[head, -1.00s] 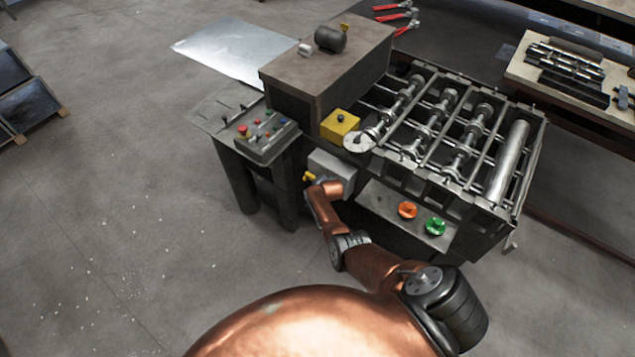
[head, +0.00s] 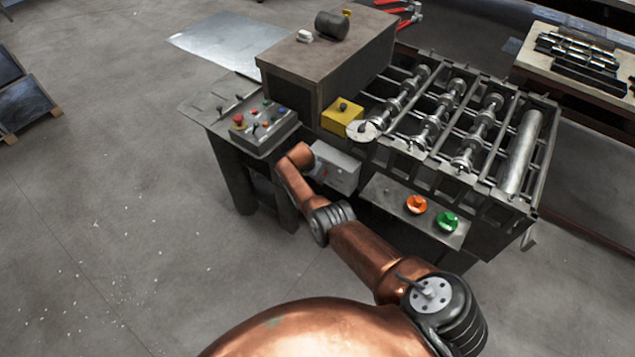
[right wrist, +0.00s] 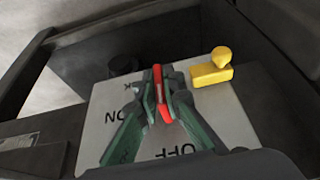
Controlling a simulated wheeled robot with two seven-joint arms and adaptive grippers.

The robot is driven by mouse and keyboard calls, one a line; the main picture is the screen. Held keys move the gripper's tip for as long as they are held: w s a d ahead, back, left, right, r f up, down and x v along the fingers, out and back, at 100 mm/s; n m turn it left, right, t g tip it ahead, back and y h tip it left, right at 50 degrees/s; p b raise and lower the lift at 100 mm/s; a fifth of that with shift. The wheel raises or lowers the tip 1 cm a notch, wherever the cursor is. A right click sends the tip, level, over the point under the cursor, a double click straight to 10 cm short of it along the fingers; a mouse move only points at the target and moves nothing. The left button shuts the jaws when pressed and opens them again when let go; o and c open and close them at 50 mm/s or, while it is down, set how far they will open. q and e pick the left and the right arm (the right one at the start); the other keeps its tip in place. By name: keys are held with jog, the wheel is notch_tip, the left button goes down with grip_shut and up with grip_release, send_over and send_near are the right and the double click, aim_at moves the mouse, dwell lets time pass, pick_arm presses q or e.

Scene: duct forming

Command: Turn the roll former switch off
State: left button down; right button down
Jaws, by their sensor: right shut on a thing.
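In the right wrist view, my right gripper (right wrist: 160,98) is shut on a red switch lever (right wrist: 158,76). The green-sided fingers close on either side of it. The lever stands on a light grey switch plate (right wrist: 222,115) with upside-down ON and OFF lettering, partly covered by the fingers. A yellow handle (right wrist: 212,72) sits beside the lever on the plate. In the head view, the light grey switch box (head: 338,160) is on the front of the roll former (head: 455,130). My right arm reaches to its left side, and the gripper is hidden there. My left gripper is out of view.
A control panel (head: 264,128) with several coloured buttons stands left of the switch box. An orange knob (head: 416,205) and a green knob (head: 447,221) are on the lower front ledge. A yellow block (head: 342,117) sits above the box. The floor at left is open.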

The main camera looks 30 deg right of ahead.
jog(key=shift+s+f, duration=0.1)
jog(key=shift+f, duration=0.05)
jog(key=c, duration=2.1)
grip_release()
jog(key=shift+d, duration=0.1)
jog(key=shift+a+r, duration=0.35)
jog(key=shift+r, duration=0.3)
jog(key=v, duration=1)
jog(key=shift+r, duration=0.35)
